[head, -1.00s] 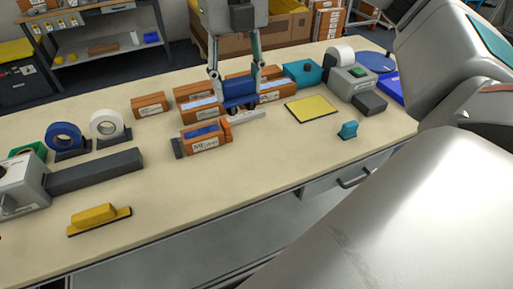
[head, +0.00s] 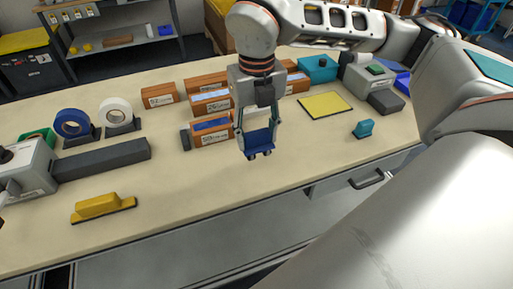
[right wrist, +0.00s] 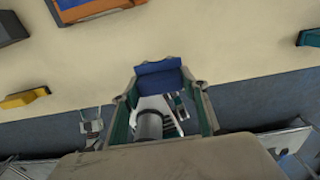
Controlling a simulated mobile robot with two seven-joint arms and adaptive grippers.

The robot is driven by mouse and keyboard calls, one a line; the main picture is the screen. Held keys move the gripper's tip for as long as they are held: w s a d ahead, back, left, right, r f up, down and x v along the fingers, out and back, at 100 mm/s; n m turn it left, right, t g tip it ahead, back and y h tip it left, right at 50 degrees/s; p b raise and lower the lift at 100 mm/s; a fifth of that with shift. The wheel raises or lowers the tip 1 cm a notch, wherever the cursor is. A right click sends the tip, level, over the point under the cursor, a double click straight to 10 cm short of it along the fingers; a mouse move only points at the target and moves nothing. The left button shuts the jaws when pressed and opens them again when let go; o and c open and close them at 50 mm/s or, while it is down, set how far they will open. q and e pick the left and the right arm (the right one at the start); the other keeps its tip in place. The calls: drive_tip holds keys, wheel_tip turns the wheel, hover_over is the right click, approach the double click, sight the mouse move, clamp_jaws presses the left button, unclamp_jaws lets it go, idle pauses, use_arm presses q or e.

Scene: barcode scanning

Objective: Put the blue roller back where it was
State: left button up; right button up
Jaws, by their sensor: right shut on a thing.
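The blue roller (head: 258,141) is held between the fingers of my right gripper (head: 257,136) in the head view. It hangs in front of the orange boxes, toward the near side of the table. My right gripper is shut on it. In the right wrist view the blue roller (right wrist: 158,76) sits between the two fingertips, with the table edge below it in the picture.
Orange boxes (head: 213,135) stand behind and left of the roller. A yellow mat (head: 325,105) and a small teal object (head: 363,129) lie to the right. A yellow-handled tool (head: 98,206) lies front left. The table front (head: 205,195) is clear.

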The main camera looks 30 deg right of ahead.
sight(257, 148)
wheel_tip(257, 148, down, 4)
drive_tip(key=shift+f, duration=0.4)
drive_tip(key=shift+r, duration=0.1)
